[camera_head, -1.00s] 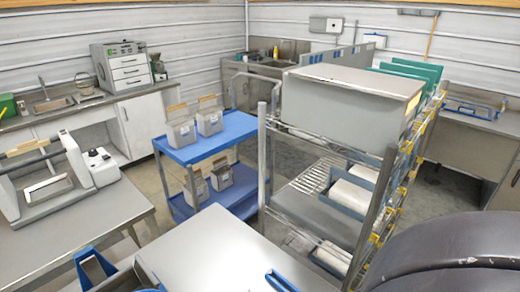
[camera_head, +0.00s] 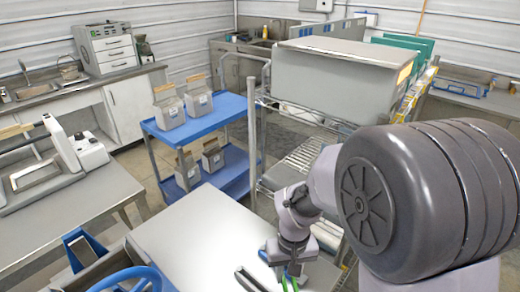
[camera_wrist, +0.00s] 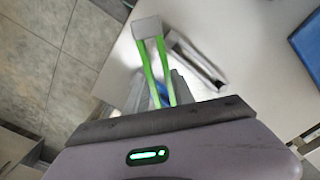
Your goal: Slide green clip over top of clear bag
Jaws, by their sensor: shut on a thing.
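My gripper (camera_head: 291,277) is low over the front of the pale worktable in the head view. In the wrist view its fingers (camera_wrist: 152,95) are closed on the green clip (camera_wrist: 149,65), seen as two long green strips with a pale grey block at their far end. In the head view only short green parts of the clip show at the bottom edge. Several grey bags or boxes with tan tops stand on a blue cart, one of them on its upper shelf (camera_head: 199,101). I cannot tell whether any is the clear bag.
A grey slotted piece (camera_wrist: 196,60) lies on the worktable (camera_head: 205,232) beside the clip. A blue object (camera_wrist: 308,45) is at the wrist view's right edge. The blue cart (camera_head: 205,127) and a wire rack (camera_head: 285,175) stand beyond. Much of the tabletop is bare.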

